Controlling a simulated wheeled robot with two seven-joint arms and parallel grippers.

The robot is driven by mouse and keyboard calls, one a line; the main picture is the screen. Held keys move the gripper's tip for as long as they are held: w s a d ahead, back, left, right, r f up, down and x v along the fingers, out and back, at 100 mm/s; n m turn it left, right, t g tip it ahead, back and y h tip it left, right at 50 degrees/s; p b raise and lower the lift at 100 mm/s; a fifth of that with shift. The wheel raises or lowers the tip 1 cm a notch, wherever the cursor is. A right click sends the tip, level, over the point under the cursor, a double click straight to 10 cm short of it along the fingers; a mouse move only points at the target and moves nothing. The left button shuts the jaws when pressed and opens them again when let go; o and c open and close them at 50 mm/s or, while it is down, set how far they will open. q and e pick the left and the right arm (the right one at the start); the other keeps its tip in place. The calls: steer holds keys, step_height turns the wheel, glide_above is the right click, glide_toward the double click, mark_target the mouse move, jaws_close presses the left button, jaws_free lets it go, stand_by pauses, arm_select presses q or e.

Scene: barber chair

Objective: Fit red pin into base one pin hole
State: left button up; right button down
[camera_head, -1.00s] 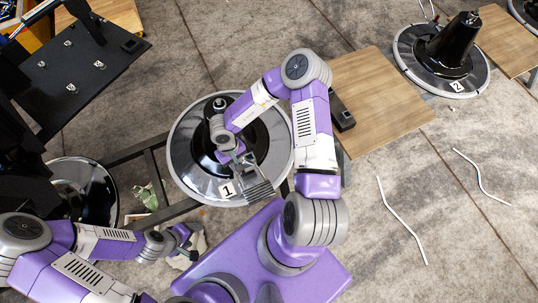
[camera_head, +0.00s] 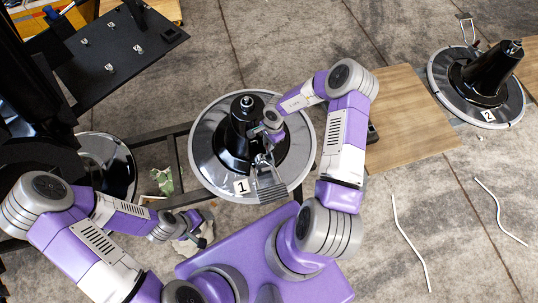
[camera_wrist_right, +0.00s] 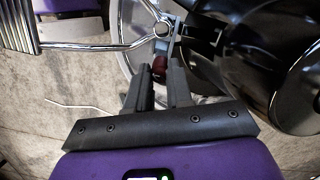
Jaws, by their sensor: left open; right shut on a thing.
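Base one (camera_head: 205,170) is a chrome disc with a black column (camera_head: 245,140) and a label marked 1. A chrome footrest (camera_head: 270,185) sits at its front; its bars also show in the wrist view (camera_wrist_right: 95,46). My right gripper (camera_head: 264,136) is beside the column, shut on the red pin. In the wrist view the small dark red pin (camera_wrist_right: 159,66) is between the fingertips (camera_wrist_right: 160,78), just below a bracket (camera_wrist_right: 172,45) and a chrome ring. The pin hole itself I cannot make out. My left gripper (camera_head: 203,232) is open, low and left of base one.
Base two (camera_head: 485,85) stands far right beyond a wooden board (camera_head: 405,120). White bent rods (camera_head: 410,240) lie on the floor at right. A crumpled green item (camera_head: 162,180) lies left of base one. A black seat panel (camera_head: 105,50) is at upper left.

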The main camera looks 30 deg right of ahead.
mark_target(269, 153)
step_height(269, 153, down, 9)
steer(key=shift+b, duration=1.1)
steer(key=shift+f, duration=0.1)
steer(key=c, duration=1)
jaws_free()
step_height(269, 153, up, 12)
steer(key=d+p, duration=0.2)
steer(key=p, duration=0.2)
steer(key=s+a+n, duration=0.4)
steer(key=s+a, duration=0.1)
steer(key=a, duration=0.1)
steer(key=s+a+n+y, duration=0.1)
steer(key=s+a+n, duration=0.4)
steer(key=a, duration=0.1)
steer(key=s+a+n+y, duration=0.1)
steer(key=s+a+n, duration=0.3)
steer(key=s+a, duration=0.2)
steer(key=shift+a+f+n+t, duration=0.1)
steer(key=shift+f+n+t, duration=0.1)
steer(key=shift+n+t, duration=0.1)
